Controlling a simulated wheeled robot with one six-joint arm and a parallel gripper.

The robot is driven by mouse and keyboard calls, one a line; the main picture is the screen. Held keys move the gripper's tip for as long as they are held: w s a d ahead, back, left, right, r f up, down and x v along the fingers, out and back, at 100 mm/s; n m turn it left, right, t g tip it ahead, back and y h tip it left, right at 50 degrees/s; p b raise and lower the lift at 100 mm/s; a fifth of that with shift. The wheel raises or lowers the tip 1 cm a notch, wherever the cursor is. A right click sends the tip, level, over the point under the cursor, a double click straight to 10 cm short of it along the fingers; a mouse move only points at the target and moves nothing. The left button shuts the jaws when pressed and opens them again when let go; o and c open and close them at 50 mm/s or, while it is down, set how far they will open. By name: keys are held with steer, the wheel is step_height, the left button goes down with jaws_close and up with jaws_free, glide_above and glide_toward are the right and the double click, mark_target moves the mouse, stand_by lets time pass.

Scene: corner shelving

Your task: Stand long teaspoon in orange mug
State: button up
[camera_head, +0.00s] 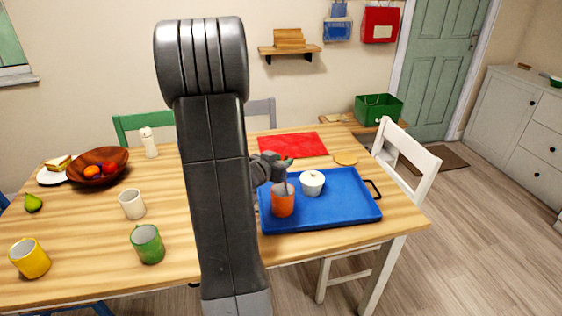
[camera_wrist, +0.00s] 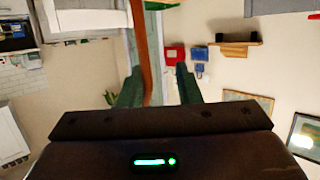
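The orange mug (camera_head: 282,205) stands upright on the left part of the blue tray. My gripper (camera_head: 284,163) is just above and behind it, partly hidden by my arm. A thin grey shape, apparently the teaspoon (camera_head: 285,180), rises from the mug's mouth towards the gripper. In the wrist view, a long reddish-brown strip, probably the spoon's handle (camera_wrist: 140,45), runs between the fingers of my gripper (camera_wrist: 158,85). It lies close to the left finger, with a clear gap to the right finger, so the gripper looks open around it. The spoon's lower end is hidden.
A white lidded pot (camera_head: 312,184) stands close right of the mug on the blue tray (camera_head: 340,212). A red mat (camera_head: 292,145) lies behind. Green (camera_head: 148,246), cream (camera_head: 132,205) and yellow (camera_head: 30,259) mugs stand at the left. The tray's right part is clear.

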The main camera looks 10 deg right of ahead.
steer(key=v, duration=1.3)
steer(key=shift+s+a+p, duration=0.2)
steer(key=shift+s+p, duration=0.05)
steer(key=shift+p, duration=0.05)
steer(key=r+p+x, duration=0.1)
steer(key=r+x, duration=0.1)
steer(key=x, duration=1.1)
steer(key=shift+w+d+r, duration=0.2)
steer(key=shift+w+d, duration=0.05)
steer(key=shift+w, duration=0.05)
